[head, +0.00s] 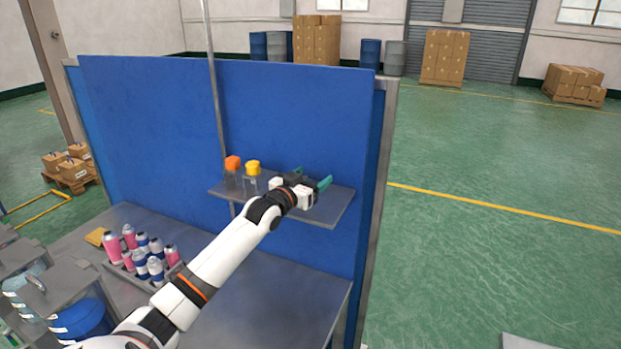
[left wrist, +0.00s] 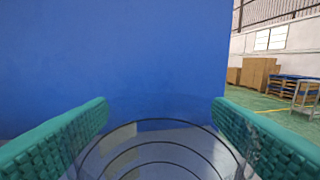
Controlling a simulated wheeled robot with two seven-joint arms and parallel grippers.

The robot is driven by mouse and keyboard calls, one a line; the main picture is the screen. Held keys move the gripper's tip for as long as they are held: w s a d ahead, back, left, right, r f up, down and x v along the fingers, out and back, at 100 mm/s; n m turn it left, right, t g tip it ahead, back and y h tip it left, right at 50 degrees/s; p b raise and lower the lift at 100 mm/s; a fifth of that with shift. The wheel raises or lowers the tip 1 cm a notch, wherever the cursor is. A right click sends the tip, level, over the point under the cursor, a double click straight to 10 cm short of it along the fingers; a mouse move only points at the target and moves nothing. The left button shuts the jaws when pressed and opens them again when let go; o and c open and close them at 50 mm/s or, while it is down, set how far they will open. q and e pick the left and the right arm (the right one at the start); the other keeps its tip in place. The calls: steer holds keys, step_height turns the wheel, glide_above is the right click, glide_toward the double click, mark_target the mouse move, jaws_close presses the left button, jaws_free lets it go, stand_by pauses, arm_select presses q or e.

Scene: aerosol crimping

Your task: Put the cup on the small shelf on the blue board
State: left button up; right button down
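My left gripper (head: 312,178) reaches over the small grey shelf (head: 335,208) on the blue board (head: 300,110), toward the shelf's right part. In the left wrist view, a clear cup (left wrist: 160,150) with dark rings sits between the green finger pads of my left gripper (left wrist: 161,108). The pads appear to meet the cup's sides. In the head view the cup cannot be made out, and whether its base touches the shelf cannot be seen. My right gripper is not in view.
Two clear cups, one with orange contents (head: 232,163) and one with yellow (head: 252,168), stand on the shelf's left part. A vertical pole (head: 214,95) passes behind them. Pink and blue cans (head: 142,252) stand on the bench (head: 270,290) below, whose right part is clear.

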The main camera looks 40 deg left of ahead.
arm_select(q)
steer(key=shift+r, duration=0.2)
steer(key=s+d+b, duration=0.1)
steer(key=s+b, duration=0.2)
steer(key=s, duration=0.9)
steer(key=shift+d+b, duration=0.35)
steer(key=shift+d, duration=0.05)
steer(key=shift+f, duration=0.1)
